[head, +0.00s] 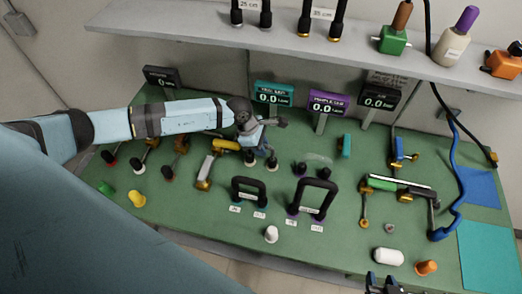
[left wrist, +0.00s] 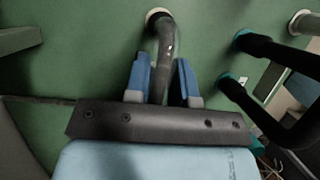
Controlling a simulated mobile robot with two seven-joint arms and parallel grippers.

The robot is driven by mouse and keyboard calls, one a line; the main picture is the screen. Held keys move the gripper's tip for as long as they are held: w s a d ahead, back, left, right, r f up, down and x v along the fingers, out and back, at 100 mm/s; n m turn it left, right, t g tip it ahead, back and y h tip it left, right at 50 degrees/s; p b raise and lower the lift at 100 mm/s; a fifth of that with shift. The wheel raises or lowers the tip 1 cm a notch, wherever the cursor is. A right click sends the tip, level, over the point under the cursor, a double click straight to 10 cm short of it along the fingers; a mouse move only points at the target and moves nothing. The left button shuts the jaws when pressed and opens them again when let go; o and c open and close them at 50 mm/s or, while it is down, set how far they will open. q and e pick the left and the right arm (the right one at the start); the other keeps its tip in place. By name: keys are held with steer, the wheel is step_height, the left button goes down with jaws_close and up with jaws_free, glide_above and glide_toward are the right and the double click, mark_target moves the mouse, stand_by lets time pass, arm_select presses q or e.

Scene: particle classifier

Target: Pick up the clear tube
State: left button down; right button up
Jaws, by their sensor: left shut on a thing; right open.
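My left gripper (head: 258,148) reaches down over the back middle of the green board, beside two dark posts with pale rings. In the left wrist view its blue fingers (left wrist: 163,85) are shut on a greyish, see-through-looking curved tube (left wrist: 166,42). One tube end meets a white-ringed port (left wrist: 158,15) on the board; the other end is hidden by the gripper. In the head view the arm hides most of this tube. A second, faint clear tube (head: 318,157) arches over two dark posts further right. My right gripper (head: 384,284) is at the bottom edge, open and partly cut off.
Two black U-shaped tubes (head: 264,186) (head: 332,184) stand in front of the left gripper. Small display screens (head: 275,93) stand behind it. A shelf (head: 210,22) hangs above the back. A white capsule-shaped piece (head: 389,256) and an orange knob (head: 427,268) lie front right.

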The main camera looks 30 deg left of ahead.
arm_select(q)
steer(key=shift+r, duration=0.1)
step_height(320, 180, up, 20)
steer(key=b, duration=0.3)
stand_by(0.4)
step_height(320, 180, up, 4)
steer(key=shift+r+p, duration=0.2)
steer(key=shift+p, duration=0.4)
stand_by(0.4)
steer(key=shift+r, duration=0.1)
